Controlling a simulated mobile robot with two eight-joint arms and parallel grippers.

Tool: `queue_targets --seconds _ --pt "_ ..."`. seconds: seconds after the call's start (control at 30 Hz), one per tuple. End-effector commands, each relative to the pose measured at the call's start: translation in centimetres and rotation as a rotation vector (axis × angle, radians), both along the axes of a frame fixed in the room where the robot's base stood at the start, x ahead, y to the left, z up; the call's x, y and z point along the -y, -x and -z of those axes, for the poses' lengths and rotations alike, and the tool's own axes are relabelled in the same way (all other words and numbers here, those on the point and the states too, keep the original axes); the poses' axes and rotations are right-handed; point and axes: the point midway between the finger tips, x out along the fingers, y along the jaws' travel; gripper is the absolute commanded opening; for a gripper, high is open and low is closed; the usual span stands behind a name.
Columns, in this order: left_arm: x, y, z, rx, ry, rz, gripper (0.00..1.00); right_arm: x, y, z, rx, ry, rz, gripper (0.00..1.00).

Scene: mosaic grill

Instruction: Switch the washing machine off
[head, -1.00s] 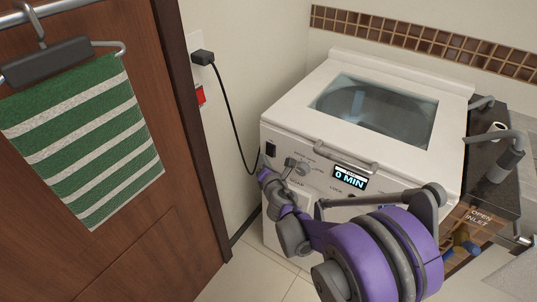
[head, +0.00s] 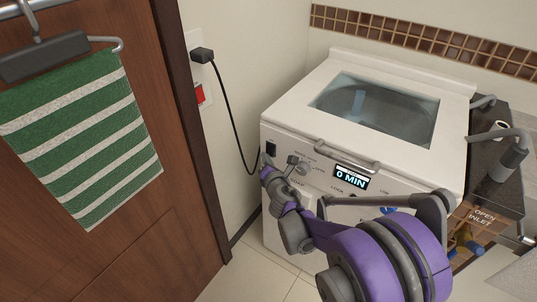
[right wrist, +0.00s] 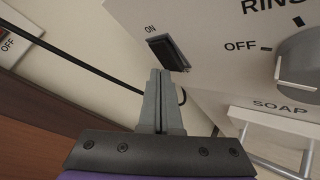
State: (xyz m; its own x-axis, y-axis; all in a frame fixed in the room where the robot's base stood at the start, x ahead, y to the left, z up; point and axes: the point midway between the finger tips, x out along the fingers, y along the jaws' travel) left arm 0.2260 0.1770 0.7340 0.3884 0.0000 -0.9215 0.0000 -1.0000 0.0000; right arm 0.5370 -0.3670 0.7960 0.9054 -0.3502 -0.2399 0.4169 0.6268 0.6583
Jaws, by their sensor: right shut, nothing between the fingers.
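The white washing machine (head: 290,110) stands against the wall, its display (head: 351,176) lit with "0 MIN". Its black rocker switch (head: 271,149) is at the upper left of the front panel. In the right wrist view the switch (right wrist: 168,53) has "ON" printed above it. My right gripper (head: 266,172) is shut and empty, just below the switch. In the right wrist view its closed fingertips (right wrist: 161,73) are at the switch's lower edge; I cannot tell whether they touch. My left gripper is not in view.
A grey knob (right wrist: 301,68) marked "OFF" and a soap drawer (right wrist: 280,125) are right of the switch. A black cord runs from a wall plug (head: 202,57) beside the machine. A red wall switch (head: 199,95) is below the plug. A wooden door (head: 120,245) with a striped towel (head: 85,140) is left.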

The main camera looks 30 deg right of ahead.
Motion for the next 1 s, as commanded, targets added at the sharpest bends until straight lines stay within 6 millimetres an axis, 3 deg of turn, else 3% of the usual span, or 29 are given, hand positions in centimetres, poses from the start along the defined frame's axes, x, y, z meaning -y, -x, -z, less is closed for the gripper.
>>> queue_targets --seconds 1.0 --pt "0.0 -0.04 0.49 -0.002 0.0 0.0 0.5 0.25 -0.13 -0.03 -0.001 0.0 -0.001 0.0"
